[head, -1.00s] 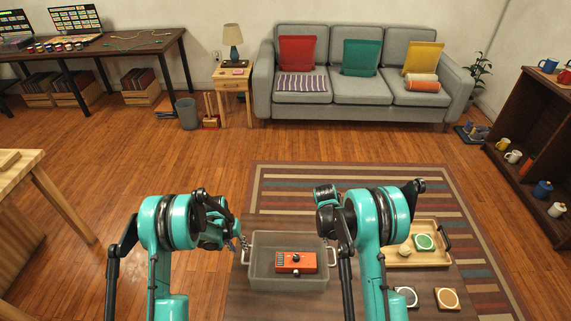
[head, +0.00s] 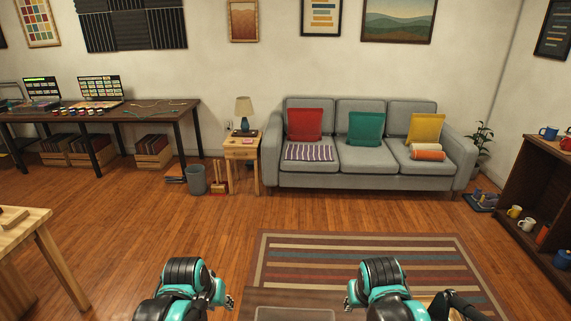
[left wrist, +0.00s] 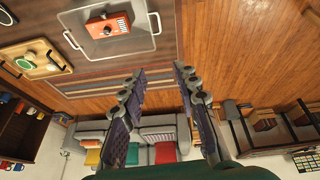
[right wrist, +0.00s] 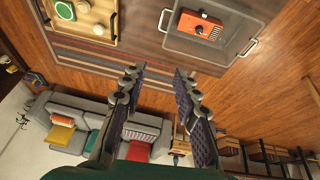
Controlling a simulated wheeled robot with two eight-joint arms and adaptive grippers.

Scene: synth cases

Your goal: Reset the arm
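My left arm is folded at the bottom of the head view, with a bit of the left gripper (head: 230,303) showing at its side. In the left wrist view the left gripper's fingers (left wrist: 159,75) stand apart with nothing between them. My right arm is folded likewise, and the right gripper (head: 348,302) shows only slightly. In the right wrist view its fingers (right wrist: 159,72) are apart and empty. Both grippers are clear of the grey see-through bin (left wrist: 148,42), which holds an orange box with knobs (left wrist: 108,25). The bin's rim shows at the bottom of the head view (head: 295,312).
A wooden tray (right wrist: 113,32) with a green-topped round piece (right wrist: 65,11) stands beside the bin on the dark table. Beyond lie a striped rug (head: 370,262), a grey sofa (head: 360,185), a side table (head: 242,152) and a shelf (head: 535,200). The floor between is open.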

